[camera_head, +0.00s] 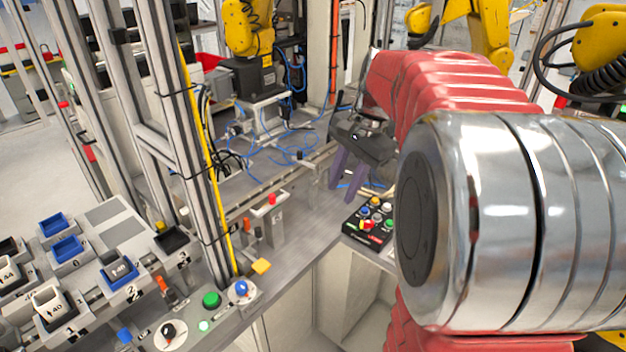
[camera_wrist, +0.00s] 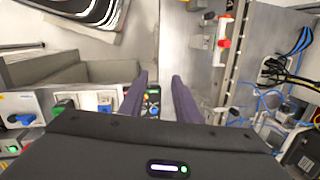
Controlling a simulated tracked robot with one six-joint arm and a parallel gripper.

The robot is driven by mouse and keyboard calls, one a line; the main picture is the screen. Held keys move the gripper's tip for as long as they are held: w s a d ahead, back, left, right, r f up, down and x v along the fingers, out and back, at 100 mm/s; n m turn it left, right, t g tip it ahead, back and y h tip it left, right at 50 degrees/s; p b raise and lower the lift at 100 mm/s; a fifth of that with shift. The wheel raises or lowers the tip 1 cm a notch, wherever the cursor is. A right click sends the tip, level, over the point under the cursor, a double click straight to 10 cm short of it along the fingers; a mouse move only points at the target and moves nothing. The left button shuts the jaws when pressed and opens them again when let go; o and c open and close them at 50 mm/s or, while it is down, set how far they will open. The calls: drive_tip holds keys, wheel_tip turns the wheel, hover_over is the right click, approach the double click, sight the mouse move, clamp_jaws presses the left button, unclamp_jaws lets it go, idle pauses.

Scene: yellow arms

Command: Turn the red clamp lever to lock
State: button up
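A small clamp (camera_head: 270,222) with a red-tipped lever (camera_head: 272,199) stands upright on the grey bench, left of my gripper in the head view. In the wrist view, a red part (camera_wrist: 224,43) with pale ends shows at the upper right; it may be this lever seen from above. My gripper (camera_head: 343,192) has dark purple fingers pointing down, apart from the clamp. In the wrist view the fingers (camera_wrist: 160,78) are spread with nothing held between them. Whether the lever is locked cannot be told.
A black button box (camera_head: 368,222) sits below and right of my fingers. A vertical aluminium post (camera_head: 196,130) stands left of the clamp. Blue cables (camera_head: 290,150) lie behind.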

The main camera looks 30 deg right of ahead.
sight(368, 221)
drive_tip(key=d+f+m+y, duration=0.1)
drive_tip(key=d+m, duration=0.3)
drive_tip(key=d, duration=0.4)
drive_tip(key=d+f+m+y, duration=0.1)
drive_tip(key=d+f+m, duration=0.2)
drive_tip(key=d, duration=0.6)
drive_tip(key=shift+w+f+m, duration=0.25)
drive_tip(key=shift+f+m, duration=0.15)
drive_tip(key=shift+f, duration=0.1)
drive_tip(key=x, duration=1.4)
drive_tip(key=shift+a+r, duration=0.1)
drive_tip(key=shift+a, duration=0.05)
drive_tip(key=shift+c, duration=0.6)
clamp_jaws()
